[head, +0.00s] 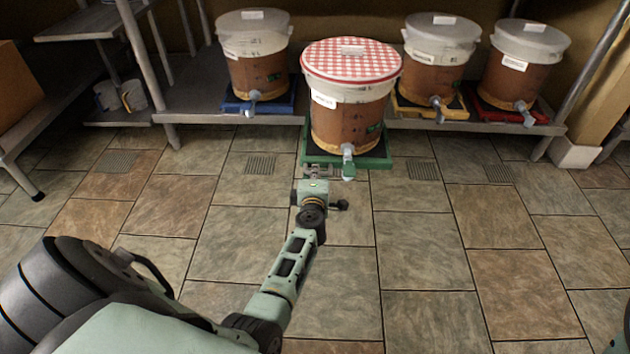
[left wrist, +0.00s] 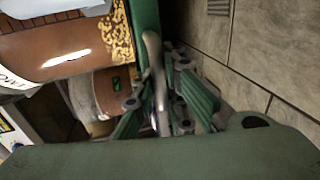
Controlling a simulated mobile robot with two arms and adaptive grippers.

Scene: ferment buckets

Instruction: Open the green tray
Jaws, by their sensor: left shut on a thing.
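The green tray (head: 376,163) sticks out forward of the other trays on the low shelf. It bears a brown bucket (head: 345,122) with a red-and-white checked lid (head: 352,62) and a tap (head: 347,160) at its front. My left gripper (head: 318,171) is at the tray's front edge, just left of the tap. In the left wrist view its fingers (left wrist: 160,108) are closed around a thin grey part at the edge of the green tray (left wrist: 146,22); the exact grip is partly hidden. My right gripper is not in view.
Other buckets stand on a blue tray (head: 258,106) to the left, and on a yellow tray (head: 430,113) and a red tray (head: 511,117) to the right. Shelf posts stand at both sides. The tiled floor (head: 430,240) in front is clear.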

